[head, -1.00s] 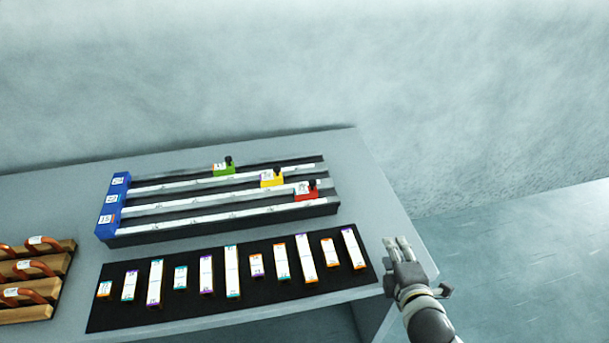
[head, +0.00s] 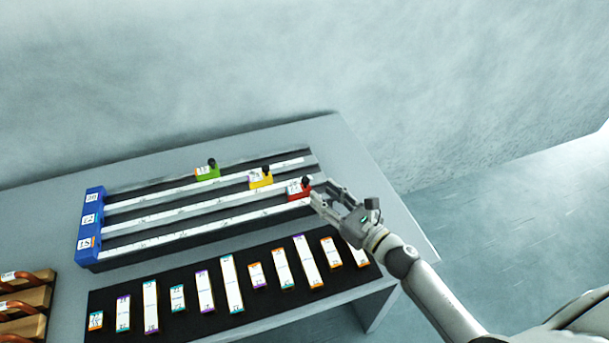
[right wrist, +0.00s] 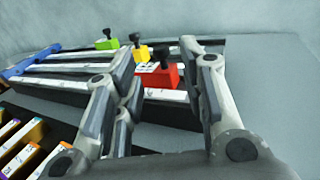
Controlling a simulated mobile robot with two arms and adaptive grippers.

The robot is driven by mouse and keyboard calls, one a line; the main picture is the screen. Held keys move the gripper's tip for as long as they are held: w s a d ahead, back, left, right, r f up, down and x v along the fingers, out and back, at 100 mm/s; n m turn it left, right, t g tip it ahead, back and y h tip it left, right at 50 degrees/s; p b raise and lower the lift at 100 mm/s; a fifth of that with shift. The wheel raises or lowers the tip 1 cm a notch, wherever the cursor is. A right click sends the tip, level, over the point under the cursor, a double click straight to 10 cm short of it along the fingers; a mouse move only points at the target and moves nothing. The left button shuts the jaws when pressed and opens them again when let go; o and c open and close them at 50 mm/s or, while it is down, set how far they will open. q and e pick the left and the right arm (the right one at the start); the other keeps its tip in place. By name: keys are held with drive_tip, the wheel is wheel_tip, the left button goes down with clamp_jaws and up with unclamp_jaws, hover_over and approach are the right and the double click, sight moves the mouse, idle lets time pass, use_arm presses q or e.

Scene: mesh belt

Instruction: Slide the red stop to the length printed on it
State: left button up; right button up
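The red stop (head: 299,189), with a black knob and a white label, sits near the right end of the front rail (head: 205,226). The print on its label is too small to read. The stop also shows in the right wrist view (right wrist: 163,76), beyond and between the fingers. My right gripper (head: 327,194) is open, at the right end of the rail rack beside the red stop. In the right wrist view its fingers (right wrist: 163,95) stand wide apart with nothing held between them. My left gripper is not in view.
A yellow stop (head: 261,179) and a green stop (head: 208,172) sit on the rails behind. A blue end block (head: 89,228) closes the left end. A black mat (head: 209,319) with several labelled strips lies in front. Wooden blocks with copper-coloured handles (head: 25,299) are at left.

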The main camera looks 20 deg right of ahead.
sight(308, 181)
drive_tip(key=p+x, duration=0.1)
drive_tip(key=x, duration=0.5)
drive_tip(key=shift+r, duration=0.1)
drive_tip(key=shift+p+x, duration=0.3)
drive_tip(key=shift+x, duration=0.65)
drive_tip(key=shift+c, duration=0.5)
clamp_jaws()
